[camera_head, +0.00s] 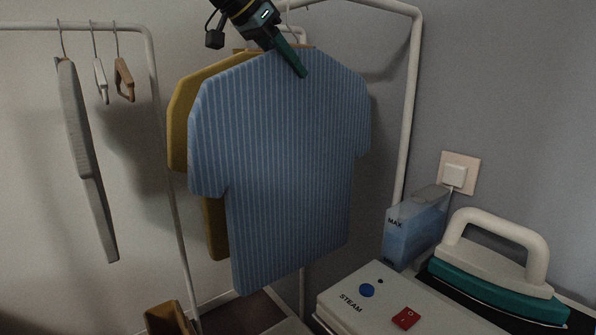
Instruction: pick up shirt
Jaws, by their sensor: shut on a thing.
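A blue striped short-sleeved shirt (285,165) hangs on a wooden hanger from a white rack, upright. A mustard-yellow shirt (178,135) hangs close behind it, mostly hidden. My gripper (303,72) comes down from the top of the picture and is shut at the top of the blue shirt, near its collar. One green finger lies over the front of the shirt; the other finger is hidden behind it. The hanger hook (289,20) shows just above the gripper.
A grey garment (85,160) and small empty hangers (123,80) hang on a rail at left. At lower right are a white steam station (375,305), a blue water tank (415,230) and a teal iron (495,280). A wall switch (457,174) is behind them. A brown object (168,318) stands at bottom left.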

